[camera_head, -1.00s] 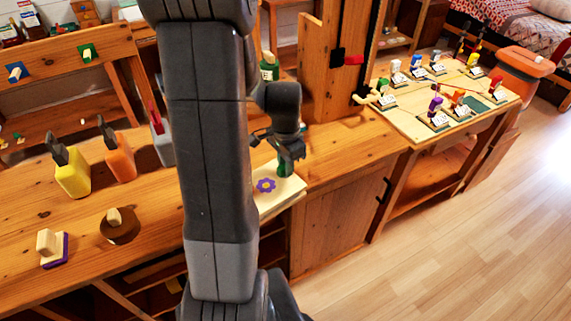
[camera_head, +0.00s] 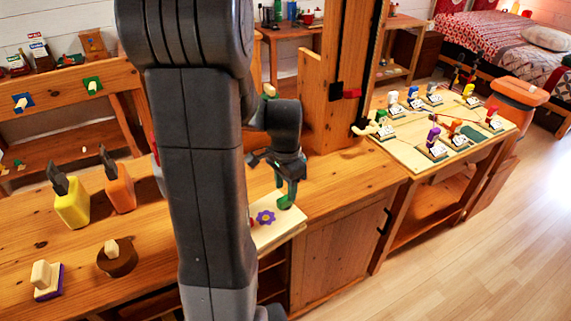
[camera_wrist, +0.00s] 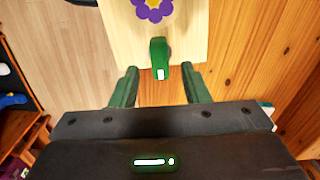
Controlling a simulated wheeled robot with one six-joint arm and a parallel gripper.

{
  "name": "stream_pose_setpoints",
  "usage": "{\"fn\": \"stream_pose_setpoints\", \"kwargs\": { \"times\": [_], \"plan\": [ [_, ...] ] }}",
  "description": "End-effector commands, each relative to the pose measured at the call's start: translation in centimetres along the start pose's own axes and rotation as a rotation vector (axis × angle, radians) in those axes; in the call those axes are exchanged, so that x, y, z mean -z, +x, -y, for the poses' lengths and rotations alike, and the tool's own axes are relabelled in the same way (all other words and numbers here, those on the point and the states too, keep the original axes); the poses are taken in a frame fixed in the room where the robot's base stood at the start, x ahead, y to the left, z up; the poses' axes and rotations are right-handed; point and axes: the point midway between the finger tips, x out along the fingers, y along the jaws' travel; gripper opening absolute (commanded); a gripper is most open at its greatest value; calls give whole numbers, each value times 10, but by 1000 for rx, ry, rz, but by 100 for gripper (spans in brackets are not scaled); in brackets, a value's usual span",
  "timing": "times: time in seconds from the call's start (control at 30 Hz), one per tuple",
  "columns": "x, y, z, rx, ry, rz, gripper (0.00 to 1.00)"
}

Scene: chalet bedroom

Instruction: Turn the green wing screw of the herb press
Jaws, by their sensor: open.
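The herb press shows as a pale wooden board (camera_head: 276,236) with a purple flower mark (camera_head: 265,217), on the front edge of the wooden bench. The board (camera_wrist: 120,45) also shows at the top of the wrist view. The green wing screw (camera_head: 285,203) stands at the board's right end, partly hidden by my gripper in the head view. In the wrist view the screw (camera_wrist: 159,52) points down the picture toward the gap between my green fingers. My gripper (camera_wrist: 160,82) is open, one finger on each side of the screw's line. I cannot tell whether a finger touches it.
Yellow (camera_head: 71,205) and orange (camera_head: 120,190) bottles stand on the bench at left, with a round brown block (camera_head: 117,260) in front. A tall wooden post (camera_head: 345,70) rises behind my gripper. A side table (camera_head: 400,155) holds several small coloured pieces. The floor (camera_head: 460,260) at right is clear.

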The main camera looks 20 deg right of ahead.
Motion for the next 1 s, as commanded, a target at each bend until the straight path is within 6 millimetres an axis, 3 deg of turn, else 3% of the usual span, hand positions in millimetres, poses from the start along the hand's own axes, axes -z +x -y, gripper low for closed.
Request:
{"fn": "stream_pose_setpoints", "kwargs": {
  "times": [0.2,0.4,0.6,1.0],
  "plan": [
    [1,-54,1,5,0,-4,42],
    [0,-86,1,3,0,-3,42],
    [0,-98,0,0,0,0,42],
    [0,-98,0,0,0,0,42]
  ]
}}
